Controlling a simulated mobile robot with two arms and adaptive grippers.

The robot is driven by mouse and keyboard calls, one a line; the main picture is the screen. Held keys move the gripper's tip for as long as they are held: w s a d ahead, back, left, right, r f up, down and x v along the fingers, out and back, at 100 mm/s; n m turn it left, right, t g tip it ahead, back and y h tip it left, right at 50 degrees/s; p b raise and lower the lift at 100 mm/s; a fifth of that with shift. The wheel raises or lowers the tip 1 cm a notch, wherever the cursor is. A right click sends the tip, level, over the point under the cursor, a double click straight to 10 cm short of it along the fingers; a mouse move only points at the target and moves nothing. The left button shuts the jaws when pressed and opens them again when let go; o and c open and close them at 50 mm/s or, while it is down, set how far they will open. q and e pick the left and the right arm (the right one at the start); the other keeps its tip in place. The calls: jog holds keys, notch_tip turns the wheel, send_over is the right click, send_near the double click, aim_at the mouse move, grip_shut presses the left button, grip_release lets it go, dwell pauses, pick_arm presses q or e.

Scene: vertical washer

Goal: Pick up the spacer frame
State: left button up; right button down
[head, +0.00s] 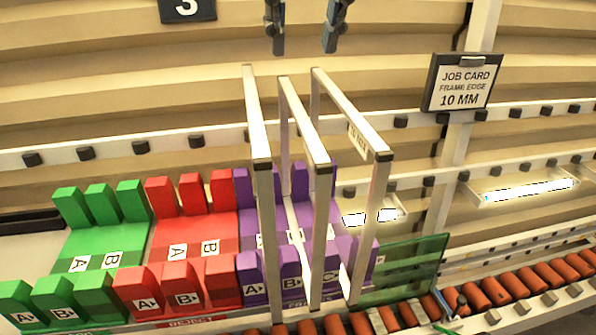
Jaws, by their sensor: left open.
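Three silver spacer frames with dark corners stand upright side by side: a left one (257,120), a middle one (305,125) and a right one (352,112). Their lower parts are among the slots of a purple rack (250,232) marked with letters. The right frame carries a small label on its top bar, too small to read surely. A job card (461,83) reads "FRAME EDGE 10 MM". My left gripper (304,42) is open and empty at the top, with its two fingers apart, above the frames in the picture. My right gripper is not in view.
A red rack (205,232) marked reject and a green rack (105,240) stand left of the purple one. A greenish glass pane (405,270) is at the right beside orange rollers (549,275). A rail with dark rollers (85,153) runs behind the frames.

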aim_at(298, 109)
pick_arm(q)
jog(key=f, duration=0.2)
jog(key=shift+s+a+f+p, duration=0.15)
jog(key=shift+s+f+p, duration=0.1)
jog(key=shift+f+p, duration=0.1)
jog(key=x, duration=0.3)
jog(key=shift+r, duration=0.1)
jog(key=p+x, duration=0.2)
jog(key=x, duration=0.1)
jog(key=shift+w, duration=0.3)
jog(key=p+x, duration=0.2)
jog(key=x, duration=0.1)
jog(key=shift+f, duration=0.3)
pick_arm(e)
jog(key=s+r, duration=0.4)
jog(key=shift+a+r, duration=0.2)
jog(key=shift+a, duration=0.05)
pick_arm(q)
jog(key=shift+s, duration=0.1)
jog(key=shift+f+b, duration=0.15)
jog(key=shift+b, duration=0.3)
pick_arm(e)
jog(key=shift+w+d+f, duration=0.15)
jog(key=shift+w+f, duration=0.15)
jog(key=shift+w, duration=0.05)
